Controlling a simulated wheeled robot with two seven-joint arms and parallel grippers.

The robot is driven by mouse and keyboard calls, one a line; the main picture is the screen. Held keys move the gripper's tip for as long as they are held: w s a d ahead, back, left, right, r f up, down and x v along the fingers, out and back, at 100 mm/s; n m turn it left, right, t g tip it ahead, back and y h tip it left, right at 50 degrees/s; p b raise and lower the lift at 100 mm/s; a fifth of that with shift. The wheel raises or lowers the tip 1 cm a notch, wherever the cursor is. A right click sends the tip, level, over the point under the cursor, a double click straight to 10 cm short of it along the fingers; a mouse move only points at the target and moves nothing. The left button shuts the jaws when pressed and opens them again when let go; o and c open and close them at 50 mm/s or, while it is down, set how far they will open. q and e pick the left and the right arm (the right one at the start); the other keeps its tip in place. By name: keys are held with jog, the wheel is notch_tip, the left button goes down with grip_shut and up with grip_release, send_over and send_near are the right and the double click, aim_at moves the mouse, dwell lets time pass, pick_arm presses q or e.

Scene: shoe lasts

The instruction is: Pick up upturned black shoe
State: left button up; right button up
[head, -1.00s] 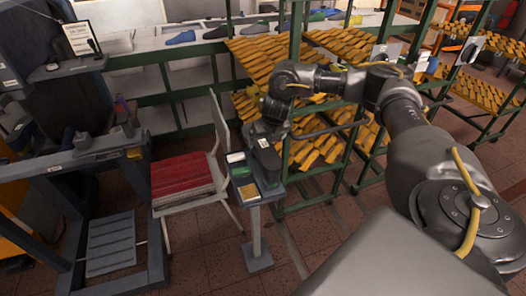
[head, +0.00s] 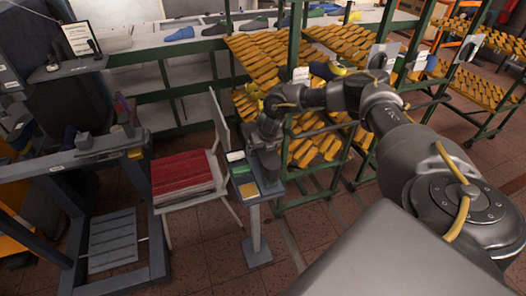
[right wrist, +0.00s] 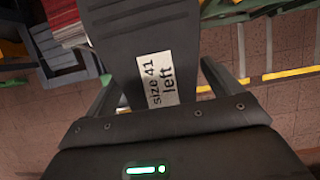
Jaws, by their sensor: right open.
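The upturned black shoe (right wrist: 160,30) fills the middle of the right wrist view, with a white label (right wrist: 157,78) reading "size 41 left". My right gripper (right wrist: 157,84) is open, with one finger on each side of the shoe. I cannot tell whether either finger touches it. In the head view, my right gripper (head: 266,155) is low over the small grey stand (head: 257,225) and hides most of the shoe. My left gripper is not in view.
A green-and-white item (head: 235,157) and a yellow card (head: 249,190) lie on the stand. Green racks with yellow shoe lasts (head: 318,150) stand close behind and to the right.

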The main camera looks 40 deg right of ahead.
jog(key=shift+c, duration=0.4)
jog(key=c, duration=1.5)
jog(key=shift+w+r, duration=0.1)
jog(key=shift+c, duration=0.3)
